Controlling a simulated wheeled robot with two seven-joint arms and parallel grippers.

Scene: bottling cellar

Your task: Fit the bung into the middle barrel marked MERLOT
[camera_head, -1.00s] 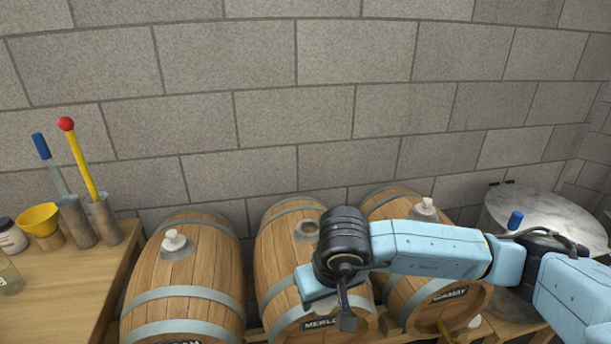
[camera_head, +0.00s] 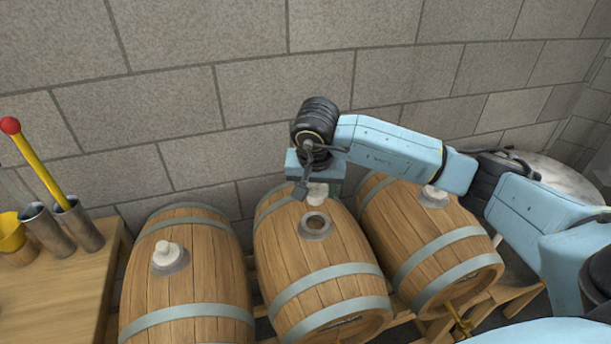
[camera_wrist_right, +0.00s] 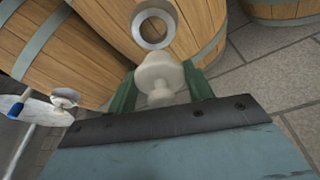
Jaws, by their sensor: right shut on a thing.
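The middle barrel (camera_head: 340,260) lies on its side with an open bung hole (camera_head: 316,225) on top, ringed by a grey collar. In the head view its end with the label is mostly cut off by the bottom edge. My right gripper (camera_head: 312,192) is above and just behind the hole, shut on a pale bung (camera_head: 318,195). In the right wrist view the bung (camera_wrist_right: 160,75) sits between the green fingers, and the collared hole (camera_wrist_right: 154,28) shows beyond it, apart from the bung. My left gripper is in neither view.
The left barrel (camera_head: 190,275) and right barrel (camera_head: 420,235) flank the middle one, each with a pale bung seated on top. A wooden table (camera_head: 60,295) at left holds metal cups and a red-tipped yellow rod (camera_head: 38,165). A block wall stands behind.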

